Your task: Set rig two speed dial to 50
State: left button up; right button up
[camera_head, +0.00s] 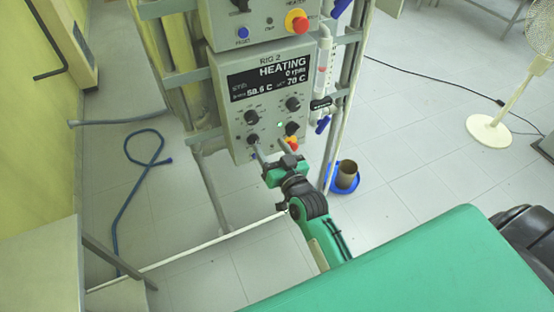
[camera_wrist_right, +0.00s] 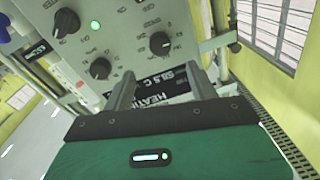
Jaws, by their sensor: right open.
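The rig two control box (camera_head: 266,100) has a dark display (camera_head: 268,80) reading HEATING, 0 rpm and 70 C. Below it are several black dials, including upper left (camera_head: 251,117), upper right (camera_head: 293,104) and lower left (camera_head: 253,139); their labels are too small to read. My right gripper (camera_head: 270,147) is open and empty in front of the lower panel. In the right wrist view the panel appears upside down, and a black dial (camera_wrist_right: 160,43) lies just beyond and between the open fingertips (camera_wrist_right: 161,65). I see no contact. My left gripper is out of view.
Another control box (camera_head: 255,20) is above. A glass column (camera_head: 322,65) and metal posts stand at the right.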

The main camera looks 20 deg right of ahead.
jog(key=s, duration=0.3)
jog(key=shift+s+d, duration=0.1)
jog(key=shift+d, duration=0.05)
dwell(0.4)
notch_tip(320, 180, down, 25)
jog(key=s+a+n+g, duration=0.1)
jog(key=s+a+g, duration=0.15)
jog(key=g, duration=0.25)
jog(key=s+f+n+g, duration=0.1)
jog(key=s+f+g, duration=0.1)
jog(key=s+f, duration=0.45)
jog(key=s+f+g, duration=0.2)
jog(key=s+f, duration=0.1)
jog(key=f, duration=0.7)
jog(key=s+d+f+g, duration=0.2)
jog(key=s+f, duration=0.4)
jog(key=s, duration=0.5)
jog(key=s+d+f+n+g, duration=0.1)
jog(key=s+d+f+g, duration=0.2)
jog(key=s+f, duration=0.4)
jog(key=s+d+f+g+h, duration=0.1)
jog(key=s+d+f+g, duration=0.2)
jog(key=s, duration=1.1)
notch_tip(320, 180, down, 4)
jog(key=shift+s+d+r+n, duration=0.15)
jog(key=shift+s+d+n, duration=0.1)
jog(key=shift+s+n, duration=0.15)
